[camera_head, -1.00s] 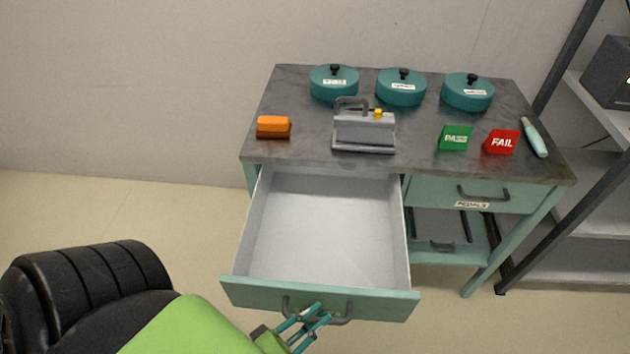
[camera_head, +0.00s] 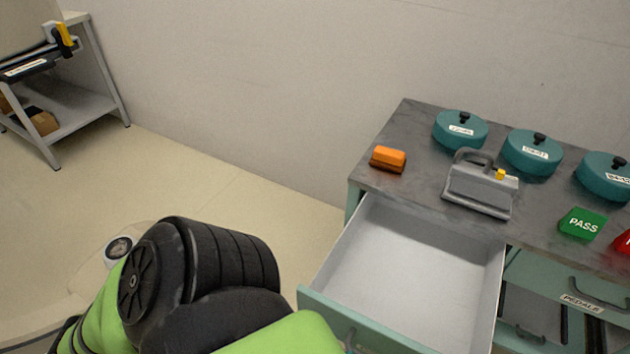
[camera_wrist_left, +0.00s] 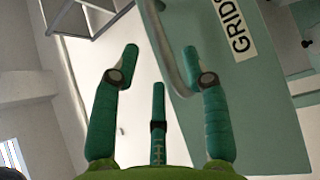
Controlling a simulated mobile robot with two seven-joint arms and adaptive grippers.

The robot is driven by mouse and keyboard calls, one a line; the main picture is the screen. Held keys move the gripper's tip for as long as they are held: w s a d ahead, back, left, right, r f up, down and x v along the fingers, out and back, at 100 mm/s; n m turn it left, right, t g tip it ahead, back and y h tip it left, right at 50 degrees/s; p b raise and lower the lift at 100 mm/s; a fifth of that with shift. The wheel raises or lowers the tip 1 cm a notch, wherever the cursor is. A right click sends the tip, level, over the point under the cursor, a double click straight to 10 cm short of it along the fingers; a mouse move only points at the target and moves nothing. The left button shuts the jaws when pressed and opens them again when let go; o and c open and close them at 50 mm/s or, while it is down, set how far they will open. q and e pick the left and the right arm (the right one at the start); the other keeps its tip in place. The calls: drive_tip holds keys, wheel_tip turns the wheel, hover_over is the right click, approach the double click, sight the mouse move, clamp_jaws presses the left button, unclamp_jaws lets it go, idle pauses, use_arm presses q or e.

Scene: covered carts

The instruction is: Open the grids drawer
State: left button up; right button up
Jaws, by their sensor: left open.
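The grids drawer stands pulled out from the cart and looks empty; its pale inner floor (camera_head: 410,265) and teal front (camera_head: 375,335) show in the head view. In the left wrist view the teal front (camera_wrist_left: 265,110) carries a white "GRIDS" label (camera_wrist_left: 237,28). Its curved grey handle (camera_wrist_left: 167,50) shows between the fingertips of my left gripper (camera_wrist_left: 160,52). That gripper is open, with its fingers spread; I cannot tell whether they touch the handle. In the head view the left gripper is below the frame. My right gripper is in neither view.
The cart top (camera_head: 400,125) holds an orange block (camera_head: 388,158), a grey device (camera_head: 480,185), teal lidded pots (camera_head: 460,130) and a green "PASS" block (camera_head: 582,223). A shut "PEDALS" drawer (camera_head: 560,285) is at right. A shelf (camera_head: 75,100) stands far left; floor between is clear.

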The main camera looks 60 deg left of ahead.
use_arm(q)
drive_tip(key=v, duration=0.6)
idle(0.4)
